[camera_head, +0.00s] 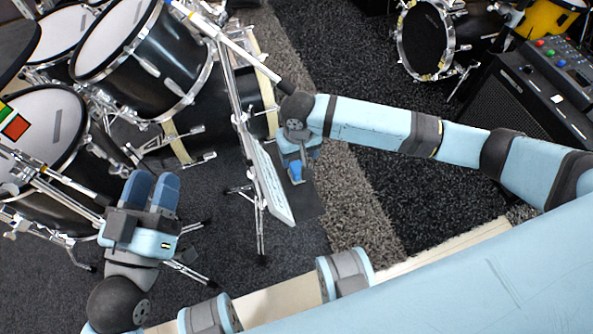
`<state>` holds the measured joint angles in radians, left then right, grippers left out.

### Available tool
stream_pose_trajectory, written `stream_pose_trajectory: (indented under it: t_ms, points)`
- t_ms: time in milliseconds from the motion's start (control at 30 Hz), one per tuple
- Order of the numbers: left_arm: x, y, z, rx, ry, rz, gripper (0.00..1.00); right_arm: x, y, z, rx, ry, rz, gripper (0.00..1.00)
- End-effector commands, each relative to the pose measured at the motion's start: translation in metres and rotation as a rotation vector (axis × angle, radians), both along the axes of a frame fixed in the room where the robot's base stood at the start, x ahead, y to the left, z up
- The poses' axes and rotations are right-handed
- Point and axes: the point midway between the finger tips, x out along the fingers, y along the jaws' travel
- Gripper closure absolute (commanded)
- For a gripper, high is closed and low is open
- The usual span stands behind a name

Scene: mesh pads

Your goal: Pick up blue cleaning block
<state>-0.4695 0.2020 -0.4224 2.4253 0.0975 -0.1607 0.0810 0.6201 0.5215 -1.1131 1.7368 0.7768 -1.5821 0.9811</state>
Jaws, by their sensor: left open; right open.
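A small bright blue block (296,171), which looks like the cleaning block, shows just below my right gripper (300,157). It appears to rest on the dark ledge of a music stand (309,203). My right gripper is open and comes down over the block from above; whether the fingers touch it cannot be told, as the hand hides part of them. My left gripper (152,186) is open and empty at the left, its blue fingers pointing up the picture toward the drums.
White sheets (265,181) lean on the stand beside the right gripper. A drum kit (145,60) with thin metal stands fills the left. An amplifier (520,95) and another drum (425,40) stand at the upper right. Dark carpet (400,200) is clear right of the stand.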

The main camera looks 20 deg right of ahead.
Motion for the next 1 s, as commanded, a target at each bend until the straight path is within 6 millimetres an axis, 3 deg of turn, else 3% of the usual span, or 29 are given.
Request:
stream_pose_trajectory:
  t_ms: [33,267,500,867,1000]
  points:
    - [-0.001,-0.002,-0.001,-0.016,-0.023,-0.008,0.57,0.000,-0.001,-0.015,-0.003,0.001,0.000,0.32]
    - [0.003,-0.003,-0.023,0.020,0.050,-0.021,0.57,0.002,0.000,-0.038,-0.001,-0.001,0.000,0.32]
    - [0.006,-0.005,-0.058,0.071,0.146,-0.050,0.57,0.005,0.002,-0.073,-0.002,0.000,0.001,0.32]
    - [0.006,-0.006,-0.063,0.087,0.176,-0.060,0.57,0.005,0.001,-0.080,-0.001,-0.001,0.000,0.32]
    - [0.006,-0.006,-0.063,0.086,0.175,-0.060,0.57,0.005,0.001,-0.080,-0.001,-0.001,0.000,0.62]
